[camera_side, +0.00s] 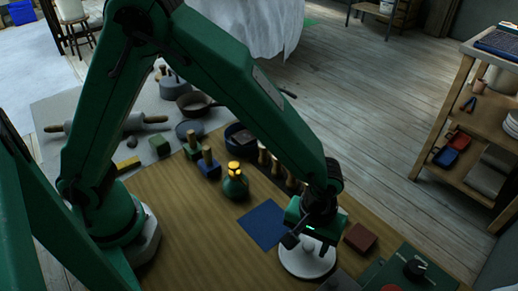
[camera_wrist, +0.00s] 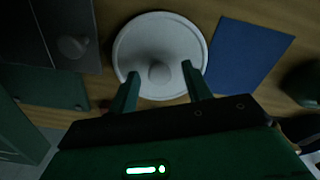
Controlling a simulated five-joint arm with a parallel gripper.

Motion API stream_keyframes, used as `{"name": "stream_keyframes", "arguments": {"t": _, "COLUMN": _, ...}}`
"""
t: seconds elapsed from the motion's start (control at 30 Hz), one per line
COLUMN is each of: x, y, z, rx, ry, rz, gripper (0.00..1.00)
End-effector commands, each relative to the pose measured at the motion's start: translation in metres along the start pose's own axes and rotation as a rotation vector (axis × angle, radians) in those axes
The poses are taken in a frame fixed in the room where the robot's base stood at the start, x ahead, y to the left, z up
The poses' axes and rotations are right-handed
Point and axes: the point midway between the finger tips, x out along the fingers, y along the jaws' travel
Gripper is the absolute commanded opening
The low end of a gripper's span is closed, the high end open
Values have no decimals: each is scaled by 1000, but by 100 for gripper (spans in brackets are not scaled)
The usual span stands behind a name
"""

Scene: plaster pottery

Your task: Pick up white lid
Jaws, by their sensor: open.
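The white lid (camera_side: 307,261) is a round disc lying on the wooden work surface, with a small knob in its middle. It also shows in the wrist view (camera_wrist: 160,38), where the knob (camera_wrist: 159,72) sits between my fingers. My gripper (camera_side: 302,240) is directly above the lid in the side view, with its fingers pointing down. In the wrist view my gripper (camera_wrist: 160,82) is open, one finger on each side of the knob and apart from it. The side view partly hides the far edge of the lid behind my gripper. I cannot tell whether the fingertips touch the lid.
A blue square (camera_side: 263,225) lies beside the lid. A reddish-brown block (camera_side: 360,238) stands to its right. A green round pot with a yellow top (camera_side: 235,184) and several wooden-handled tools (camera_side: 207,163) stand further back. A dark panel with a knob (camera_side: 415,269) is at right.

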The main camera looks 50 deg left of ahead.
Motion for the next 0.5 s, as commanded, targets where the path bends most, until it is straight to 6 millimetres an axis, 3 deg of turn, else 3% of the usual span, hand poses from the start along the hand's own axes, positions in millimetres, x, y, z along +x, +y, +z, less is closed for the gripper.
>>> {"name": "stream_keyframes", "arguments": {"t": 0.43, "x": 0, "y": 0, "z": 0, "rx": 0, "ry": 0, "rz": 0, "gripper": 49}}
{"name": "stream_keyframes", "arguments": {"t": 0.5, "x": 0, "y": 0, "z": 0, "rx": 0, "ry": 0, "rz": 0, "gripper": 35}}
